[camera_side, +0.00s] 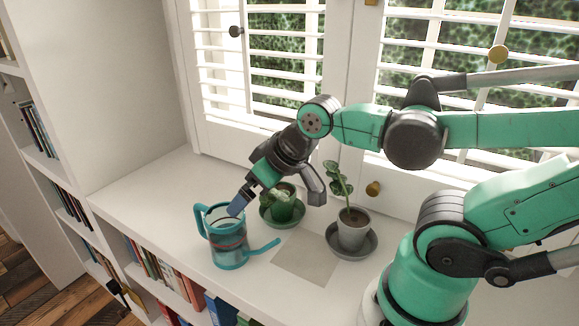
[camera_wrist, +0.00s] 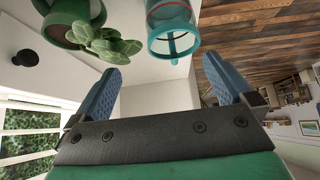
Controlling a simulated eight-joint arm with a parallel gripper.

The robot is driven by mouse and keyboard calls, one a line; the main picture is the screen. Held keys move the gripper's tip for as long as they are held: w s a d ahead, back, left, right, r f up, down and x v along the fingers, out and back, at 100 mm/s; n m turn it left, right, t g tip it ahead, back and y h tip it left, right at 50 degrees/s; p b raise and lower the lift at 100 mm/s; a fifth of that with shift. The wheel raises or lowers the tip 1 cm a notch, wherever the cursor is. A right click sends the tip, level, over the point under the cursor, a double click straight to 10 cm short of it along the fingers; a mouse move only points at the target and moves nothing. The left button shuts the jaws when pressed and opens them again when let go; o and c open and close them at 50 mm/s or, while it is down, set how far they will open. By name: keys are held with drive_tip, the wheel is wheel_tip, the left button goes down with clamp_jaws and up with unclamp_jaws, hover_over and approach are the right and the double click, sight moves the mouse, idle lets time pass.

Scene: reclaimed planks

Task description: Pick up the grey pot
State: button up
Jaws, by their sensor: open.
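The grey pot (camera_side: 353,236) holds a leafy plant and stands upright in a dark grey saucer (camera_side: 360,254) on the white counter in the side view. It is not visible in the wrist view. My gripper (camera_side: 240,203) is left of the grey pot and apart from it, with the green pot between them in the picture. Its blue fingertips appear near the watering can's rim. In the wrist view my gripper (camera_wrist: 162,72) has its two blue fingers spread wide, with nothing between them.
A teal watering can (camera_side: 229,250) stands left, its spout pointing right. A green potted plant (camera_side: 283,209) sits on a green saucer behind it. A pale square mat (camera_side: 305,258) lies bare in front. Shuttered windows (camera_side: 285,55) stand behind; bookshelves (camera_side: 185,290) run below the counter edge.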

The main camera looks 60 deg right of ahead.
drive_tip(key=n+g, duration=0.3)
drive_tip(key=g, duration=0.1)
hover_over(354, 220)
drive_tip(key=w+a, duration=0.1)
drive_tip(key=w, duration=0.2)
wheel_tip(354, 220, down, 4)
drive_tip(key=shift+s+a, duration=0.1)
drive_tip(key=shift+a, duration=0.05)
drive_tip(key=shift+n+y, duration=0.6)
drive_tip(key=shift+n, duration=0.1)
drive_tip(key=s, duration=0.3)
drive_tip(key=s+d, duration=0.1)
drive_tip(key=shift+s+f, duration=0.15)
drive_tip(key=shift+f, duration=0.15)
drive_tip(key=shift+x, duration=2.75)
drive_tip(key=shift+s, duration=0.1)
clamp_jaws()
